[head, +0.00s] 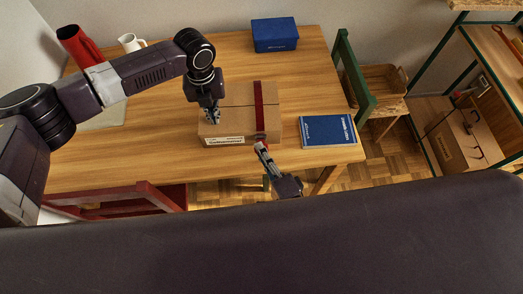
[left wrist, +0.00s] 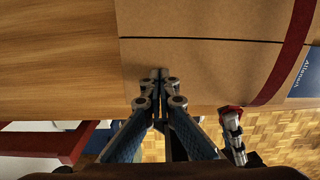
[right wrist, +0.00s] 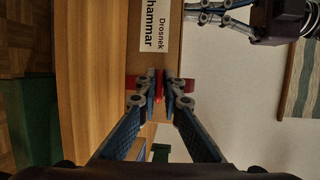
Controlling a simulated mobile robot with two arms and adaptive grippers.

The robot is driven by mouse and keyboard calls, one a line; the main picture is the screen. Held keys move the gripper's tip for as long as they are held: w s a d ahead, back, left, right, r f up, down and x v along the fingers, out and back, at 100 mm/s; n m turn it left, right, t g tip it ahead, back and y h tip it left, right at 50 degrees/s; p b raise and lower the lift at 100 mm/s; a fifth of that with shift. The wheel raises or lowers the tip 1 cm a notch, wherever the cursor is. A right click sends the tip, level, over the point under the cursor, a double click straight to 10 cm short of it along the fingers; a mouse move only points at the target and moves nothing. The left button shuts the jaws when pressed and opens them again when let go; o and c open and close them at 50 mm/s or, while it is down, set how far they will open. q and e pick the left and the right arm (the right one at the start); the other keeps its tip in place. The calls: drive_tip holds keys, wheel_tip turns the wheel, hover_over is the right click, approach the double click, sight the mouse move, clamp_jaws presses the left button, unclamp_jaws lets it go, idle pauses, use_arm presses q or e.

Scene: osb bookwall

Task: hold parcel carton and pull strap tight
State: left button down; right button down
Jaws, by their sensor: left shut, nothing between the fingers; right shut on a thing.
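The parcel carton (head: 232,119) is a brown box with a white label, lying near the front edge of the wooden table. A dark red strap (head: 259,106) runs over its right part and down the front side. My left gripper (head: 211,115) is shut and empty, pointing down at the carton's top left of the strap; in the left wrist view (left wrist: 160,75) its tips are at the carton's top. My right gripper (head: 262,148) is at the carton's front side, shut on the strap's red end, which shows between the fingertips in the right wrist view (right wrist: 159,84).
A blue book (head: 328,131) lies right of the carton. A blue box (head: 274,35), a white jug (head: 131,42) and a red jug (head: 80,46) stand at the back. A red chair (head: 115,198) and a green chair (head: 352,78) stand by the table (head: 160,140). Free tabletop lies behind the carton.

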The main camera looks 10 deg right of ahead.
use_arm(q)
drive_tip(key=shift+s+f, duration=0.25)
drive_tip(key=shift+f, duration=0.05)
use_arm(e)
drive_tip(key=shift+s+f, duration=0.1)
drive_tip(key=shift+f, duration=0.1)
use_arm(q)
drive_tip(key=shift+a, duration=0.1)
use_arm(e)
drive_tip(key=s, duration=0.5)
drive_tip(key=shift+s+a+f, duration=0.1)
drive_tip(key=shift+s+a, duration=0.1)
drive_tip(key=shift+s, duration=0.05)
drive_tip(key=c, duration=2.2)
unclamp_jaws()
drive_tip(key=shift+o, duration=0.4)
drive_tip(key=shift+w, duration=0.1)
drive_tip(key=v, duration=1.2)
